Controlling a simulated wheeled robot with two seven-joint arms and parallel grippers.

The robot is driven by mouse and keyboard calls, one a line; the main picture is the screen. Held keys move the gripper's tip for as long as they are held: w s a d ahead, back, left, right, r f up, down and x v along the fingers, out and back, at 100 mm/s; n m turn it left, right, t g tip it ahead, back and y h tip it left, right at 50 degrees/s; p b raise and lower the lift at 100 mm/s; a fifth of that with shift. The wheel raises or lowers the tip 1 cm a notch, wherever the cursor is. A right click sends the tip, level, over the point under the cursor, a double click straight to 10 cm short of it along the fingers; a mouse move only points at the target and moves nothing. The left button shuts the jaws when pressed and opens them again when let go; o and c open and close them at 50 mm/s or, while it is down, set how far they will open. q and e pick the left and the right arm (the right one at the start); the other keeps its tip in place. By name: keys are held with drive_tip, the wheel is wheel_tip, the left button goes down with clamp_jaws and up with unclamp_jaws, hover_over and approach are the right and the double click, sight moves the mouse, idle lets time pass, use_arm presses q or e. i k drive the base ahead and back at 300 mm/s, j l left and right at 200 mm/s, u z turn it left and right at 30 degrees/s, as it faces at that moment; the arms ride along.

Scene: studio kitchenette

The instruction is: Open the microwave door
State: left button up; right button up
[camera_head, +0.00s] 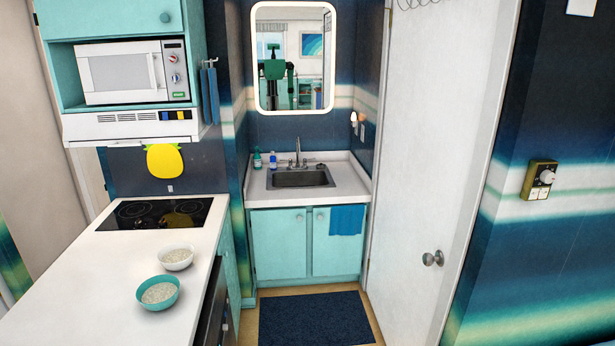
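The white microwave (134,72) sits in a teal wall cabinet at the upper left, above a white range hood. Its door (115,75) looks closed, with a pale window and a vertical handle (153,71) at the door's right side. Two round knobs and a green label are on the control panel (176,70) right of the handle. Neither of my grippers shows directly in the head view. A small reflection of my body is in the mirror, too small to tell the grippers' state.
A white counter (95,285) with a black cooktop (157,213) runs below the microwave. A white bowl (176,258) and a teal bowl (158,293) stand on it. Ahead are a sink (300,178) and a dark floor mat (315,319). A white door (425,160) stands right.

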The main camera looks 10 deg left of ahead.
sight(128, 72)
drive_tip(key=i+u, duration=0.2)
drive_tip(key=i, duration=0.25)
drive_tip(key=i+l+u, duration=0.2)
drive_tip(key=i, duration=0.2)
drive_tip(key=i+l+u, duration=0.2)
drive_tip(key=i, duration=0.2)
drive_tip(key=i+l+u, duration=0.2)
drive_tip(key=i, duration=0.2)
